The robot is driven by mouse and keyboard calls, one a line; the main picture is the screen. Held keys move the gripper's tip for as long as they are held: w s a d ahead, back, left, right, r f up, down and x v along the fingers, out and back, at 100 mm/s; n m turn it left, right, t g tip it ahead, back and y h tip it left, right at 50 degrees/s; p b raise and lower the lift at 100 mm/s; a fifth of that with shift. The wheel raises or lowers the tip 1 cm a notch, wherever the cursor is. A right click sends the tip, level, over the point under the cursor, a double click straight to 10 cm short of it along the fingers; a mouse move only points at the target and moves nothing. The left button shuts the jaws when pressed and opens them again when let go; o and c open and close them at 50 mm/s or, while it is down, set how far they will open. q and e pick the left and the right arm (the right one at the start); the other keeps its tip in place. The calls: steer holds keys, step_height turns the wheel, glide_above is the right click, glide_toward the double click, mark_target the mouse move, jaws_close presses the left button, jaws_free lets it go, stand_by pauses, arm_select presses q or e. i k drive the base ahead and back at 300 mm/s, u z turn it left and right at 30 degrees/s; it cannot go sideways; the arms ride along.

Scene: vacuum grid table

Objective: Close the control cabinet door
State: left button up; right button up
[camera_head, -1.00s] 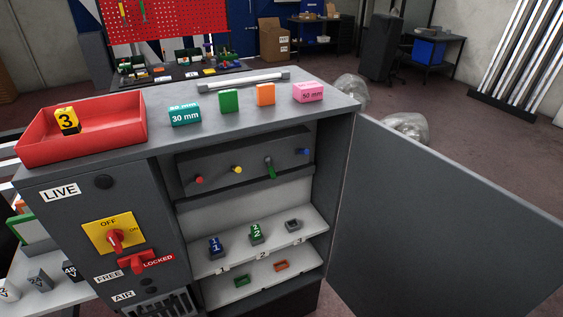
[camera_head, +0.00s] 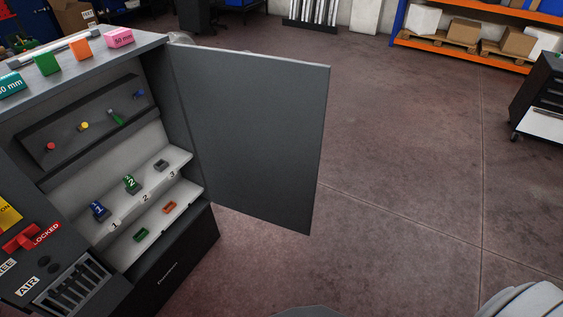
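The grey control cabinet (camera_head: 135,58) stands at the left of the head view. Its door (camera_head: 250,130) is open, hinged at the right side of the opening and swung out to the right. Inside show a panel with small coloured knobs and two white shelves (camera_head: 180,160). Blocks marked 1 (camera_head: 98,211) and 2 (camera_head: 131,184) stand on the upper shelf. A green piece (camera_head: 141,235) and an orange piece (camera_head: 169,207) lie on the lower one. Neither of my grippers shows in the head view.
Green (camera_head: 47,63), orange (camera_head: 80,52) and pink (camera_head: 120,38) blocks stand on the cabinet top. The floor (camera_head: 410,170) right of the door is clear. Shelving with boxes (camera_head: 470,40) stands far back right, and a dark wheeled cabinet (camera_head: 545,90) is at the right edge.

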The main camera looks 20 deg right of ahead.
mark_target(256, 121)
steer(key=z, duration=1.1)
steer(key=k, duration=0.1)
steer(key=z, duration=0.85)
steer(key=i, duration=3.75)
steer(key=u, duration=4.2)
steer(key=i, duration=1)
steer(key=u, duration=0.9)
